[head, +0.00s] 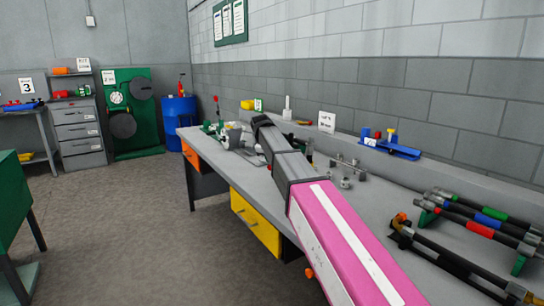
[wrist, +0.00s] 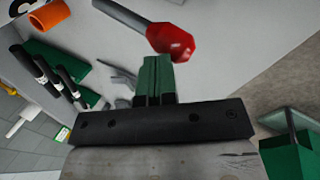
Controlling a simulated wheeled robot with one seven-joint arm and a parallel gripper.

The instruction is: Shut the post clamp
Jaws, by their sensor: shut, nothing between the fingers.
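In the wrist view my gripper (wrist: 155,62) has its two green fingers together, with nothing between them. A dark rod with a red knob (wrist: 172,40) lies just beyond the fingertips; it looks like the lever of the post clamp. I cannot tell whether the fingertips touch the knob. The clamp's jaw and post cannot be made out. In the head view an upright red-topped lever (head: 216,103) stands at the far end of the bench. My arm stretches towards that end, and its dark end hides the fingers and part of the bench top.
The grey bench (head: 222,172) runs along the wall. A grey machine part (head: 234,133), a blue fixture (head: 390,148) and racked hoses (head: 490,222) stand on it. A blue drum (head: 179,118) stands beyond.

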